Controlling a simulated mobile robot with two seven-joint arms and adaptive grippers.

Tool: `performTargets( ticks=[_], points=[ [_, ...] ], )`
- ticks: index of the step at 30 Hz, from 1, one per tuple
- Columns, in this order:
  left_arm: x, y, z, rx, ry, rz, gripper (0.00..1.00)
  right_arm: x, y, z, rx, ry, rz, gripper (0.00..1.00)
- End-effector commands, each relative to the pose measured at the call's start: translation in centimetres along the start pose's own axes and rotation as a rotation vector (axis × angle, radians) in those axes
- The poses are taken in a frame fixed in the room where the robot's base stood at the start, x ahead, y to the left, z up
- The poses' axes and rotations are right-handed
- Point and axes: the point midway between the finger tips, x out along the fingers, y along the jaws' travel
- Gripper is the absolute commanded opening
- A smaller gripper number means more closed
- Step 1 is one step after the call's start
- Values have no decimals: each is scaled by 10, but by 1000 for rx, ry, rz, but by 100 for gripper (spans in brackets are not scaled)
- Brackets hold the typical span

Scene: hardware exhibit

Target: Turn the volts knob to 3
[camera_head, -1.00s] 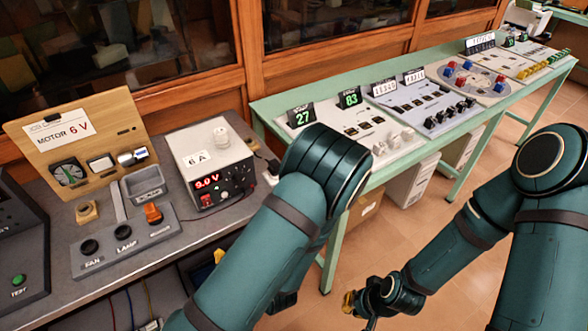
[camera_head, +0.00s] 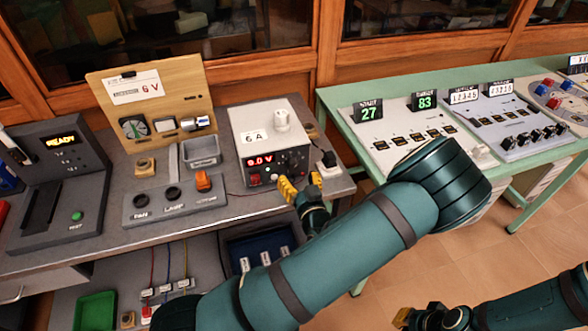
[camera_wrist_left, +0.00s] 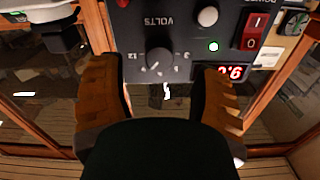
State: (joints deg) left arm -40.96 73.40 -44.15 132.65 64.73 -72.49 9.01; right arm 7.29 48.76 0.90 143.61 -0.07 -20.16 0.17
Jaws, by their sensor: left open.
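The volts knob (camera_wrist_left: 158,60) is a round dark knob on the dark front panel of the power supply (camera_head: 265,120). The wrist view shows the panel upside down, with VOLTS lettering and a number scale around the knob. Its light pointer mark appears to face near the 9. The red display (camera_head: 260,160) reads 9.0 V. My left gripper (camera_head: 301,186) is open and empty in front of the panel. In the wrist view its yellow fingers (camera_wrist_left: 160,78) stand apart on either side of the knob, not visibly touching it. My right gripper (camera_head: 408,316) is low at the bottom edge.
Left of the supply are a grey tray (camera_head: 201,152), a switch box (camera_head: 170,198) and a motor board (camera_head: 150,98). A green table (camera_head: 345,130) with display panels stands right.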

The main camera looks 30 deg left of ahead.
Motion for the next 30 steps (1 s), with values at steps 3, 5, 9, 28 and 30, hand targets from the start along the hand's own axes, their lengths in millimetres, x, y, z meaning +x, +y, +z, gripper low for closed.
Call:
performTargets(
  ticks=[3,5,9,28,30],
  points=[
    [20,-1,0,0,1,-3,65,2,1,0,0,1,0,0],
    [27,0,0,-1,0,-2,65,2,1,0,0,1,0,0],
    [38,0,0,0,1,-1,65,3,1,0,0,2,0,0],
    [42,0,0,0,0,0,0,3,1,0,0,2,0,0],
    [42,0,0,-1,0,0,0,3,1,0,0,2,0,0]
  ],
)
